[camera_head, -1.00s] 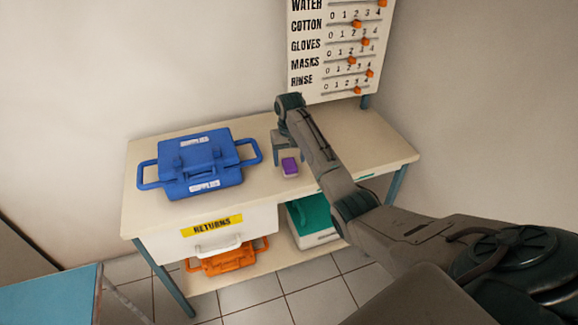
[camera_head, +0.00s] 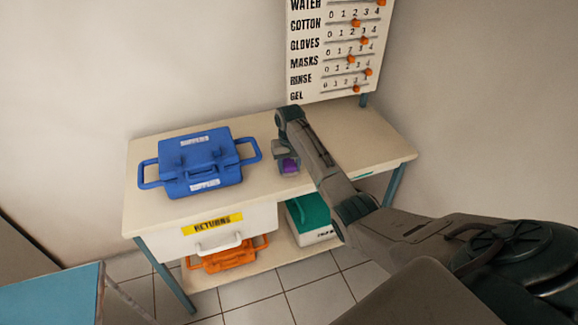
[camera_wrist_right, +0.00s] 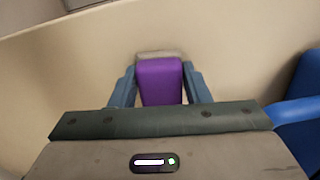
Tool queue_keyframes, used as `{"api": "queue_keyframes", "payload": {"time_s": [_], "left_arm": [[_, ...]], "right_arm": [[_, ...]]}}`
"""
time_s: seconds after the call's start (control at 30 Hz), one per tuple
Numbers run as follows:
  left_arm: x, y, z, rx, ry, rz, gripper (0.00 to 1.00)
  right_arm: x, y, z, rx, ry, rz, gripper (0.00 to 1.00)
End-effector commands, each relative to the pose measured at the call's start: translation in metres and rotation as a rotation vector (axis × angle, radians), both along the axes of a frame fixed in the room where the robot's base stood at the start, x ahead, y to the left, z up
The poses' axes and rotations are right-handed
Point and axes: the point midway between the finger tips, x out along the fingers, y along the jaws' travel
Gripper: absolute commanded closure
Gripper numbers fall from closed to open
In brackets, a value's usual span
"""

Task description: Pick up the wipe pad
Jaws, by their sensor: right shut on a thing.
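The wipe pad is a small block with a purple face and a pale base. In the head view the wipe pad (camera_head: 289,166) is on the table top, right of the blue case, partly hidden by my right gripper (camera_head: 287,163). In the right wrist view the wipe pad (camera_wrist_right: 160,82) sits between the two fingers of my right gripper (camera_wrist_right: 160,88), one finger against each side. The right gripper is shut on it. I cannot tell whether the pad still touches the table. My left gripper is not in view.
A blue case (camera_head: 199,160) with side handles stands left of the pad. The table (camera_head: 375,140) is clear on the right. A counter board (camera_head: 335,50) stands behind. Below are a returns drawer (camera_head: 215,236), an orange case (camera_head: 228,259) and a white-and-green box (camera_head: 312,219).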

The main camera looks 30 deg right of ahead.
Motion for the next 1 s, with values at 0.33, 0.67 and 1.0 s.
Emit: {"api": "queue_keyframes", "payload": {"time_s": [0.33,0.67,1.0], "left_arm": [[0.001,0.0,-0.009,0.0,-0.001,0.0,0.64],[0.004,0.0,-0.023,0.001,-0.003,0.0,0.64],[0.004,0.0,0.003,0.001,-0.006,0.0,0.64]], "right_arm": [[0.001,-0.001,0.022,-0.001,-0.004,-0.001,0.79],[-0.025,0.054,0.038,0.002,-0.003,0.004,0.79],[-0.062,0.125,0.053,0.003,0.001,0.001,0.79]]}}
